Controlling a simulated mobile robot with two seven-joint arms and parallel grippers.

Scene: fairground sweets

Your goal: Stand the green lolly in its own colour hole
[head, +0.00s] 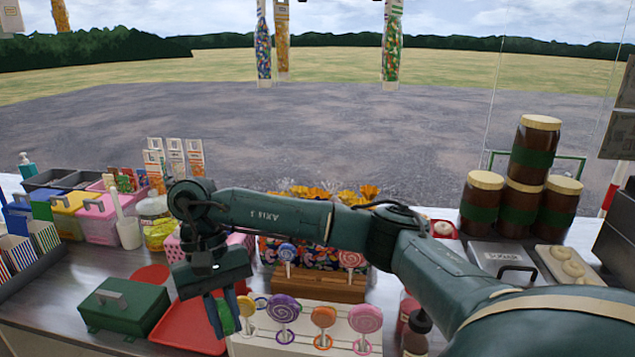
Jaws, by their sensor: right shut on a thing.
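My right gripper (223,318) hangs at the front centre-left, fingers pointing down, and is shut on the green lolly (227,316). The lolly is partly hidden by the fingers, and its stick is not clear. It is beside the left end of the white lolly stand (300,344), near the red tray (178,333). The stand has coloured rings around its holes. A yellow lolly (246,306), a purple lolly (283,308), an orange lolly (323,317) and a pink lolly (366,319) stand at it. I cannot make out a green ring. My left gripper is not in view.
A green lidded box (123,306) stands left of the red tray. Behind the stand is a wooden display (316,287) with more lollies. A dark bottle (417,333) stands right of the stand. Stacked jars (520,207) are at the back right.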

